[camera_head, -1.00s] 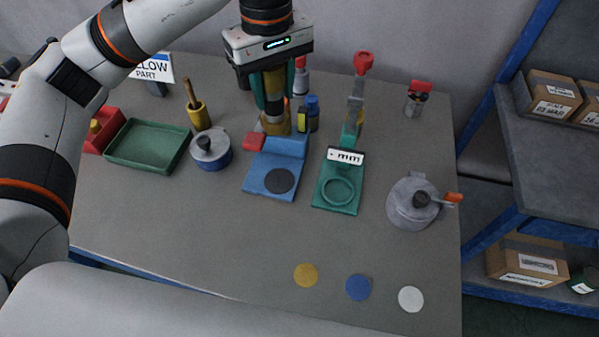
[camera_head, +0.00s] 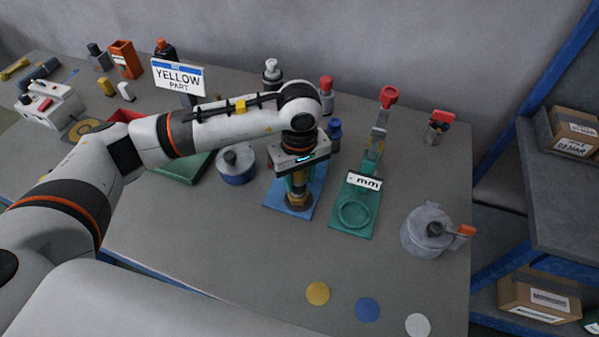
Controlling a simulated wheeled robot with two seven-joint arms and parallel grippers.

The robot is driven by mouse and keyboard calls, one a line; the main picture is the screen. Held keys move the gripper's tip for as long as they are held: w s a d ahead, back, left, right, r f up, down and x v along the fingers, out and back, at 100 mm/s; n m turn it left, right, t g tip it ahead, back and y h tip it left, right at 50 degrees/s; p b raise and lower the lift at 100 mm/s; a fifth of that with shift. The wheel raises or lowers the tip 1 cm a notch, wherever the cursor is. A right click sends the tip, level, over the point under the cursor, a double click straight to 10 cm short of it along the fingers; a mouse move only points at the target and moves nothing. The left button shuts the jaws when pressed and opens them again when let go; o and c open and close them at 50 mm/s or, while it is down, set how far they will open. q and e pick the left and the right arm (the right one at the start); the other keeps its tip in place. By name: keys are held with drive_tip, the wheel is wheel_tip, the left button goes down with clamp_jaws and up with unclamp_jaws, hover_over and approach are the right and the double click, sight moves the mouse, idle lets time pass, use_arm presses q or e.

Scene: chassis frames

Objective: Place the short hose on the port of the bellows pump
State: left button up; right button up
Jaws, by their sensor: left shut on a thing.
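My left gripper (camera_head: 298,180) points down over the blue plate (camera_head: 276,200), shut on a brass-coloured cylindrical part (camera_head: 297,202) with a wider foot. The part is over or on the plate's dark round spot, which it hides; I cannot tell whether it touches. I cannot pick out the short hose or the bellows pump for certain. Candidates for the pump are a grey pot with an orange handle (camera_head: 428,230) at the right and a blue-and-grey pot with a dark knob (camera_head: 236,164) left of the gripper. My right gripper is not in view.
A green stand (camera_head: 350,215) with a raised ring and red-topped arm stands just right of the blue plate. Behind are small bottles, including a blue-topped one (camera_head: 334,132). A green tray (camera_head: 190,172) is partly behind my arm. The front table is clear except for flat coloured discs (camera_head: 367,309).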

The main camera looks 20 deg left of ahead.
use_arm(q)
drive_tip(key=shift+f, duration=0.1)
drive_tip(key=shift+f, duration=0.15)
drive_tip(key=o, duration=1.1)
drive_tip(key=shift+r, duration=0.3)
wheel_tip(320, 180, up, 11)
drive_tip(key=b, duration=0.3)
drive_tip(key=shift+f, duration=0.2)
drive_tip(key=shift+r, duration=0.6)
